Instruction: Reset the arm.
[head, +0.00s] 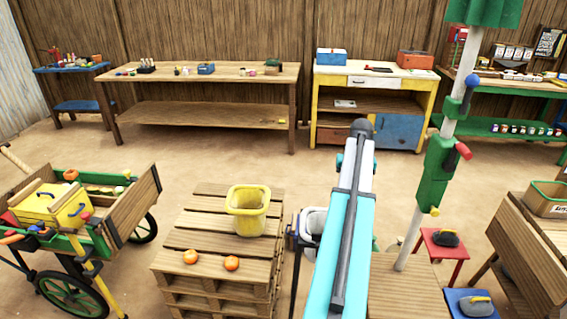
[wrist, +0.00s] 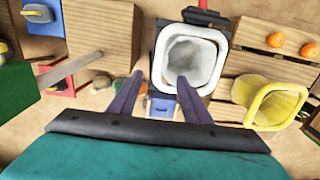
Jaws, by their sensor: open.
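My arm (head: 345,225) reaches forward from the bottom middle of the head view, its cyan and white links extended. My gripper is not clearly visible there. In the wrist view my gripper (wrist: 159,76) shows two purple fingers spread apart, with nothing held between them. A white bucket (wrist: 163,62) lies beyond the fingertips, its opening toward the camera; I cannot tell how far apart they are. In the head view the white bucket (head: 309,222) is partly hidden by my arm.
A pallet stack (head: 190,240) holds a yellow bucket (head: 248,222) and two oranges, left of my arm. A green-and-grey post (head: 438,160) stands close on the right. A loaded cart (head: 133,205) is at left. Benches line the back wall; open floor lies before them.

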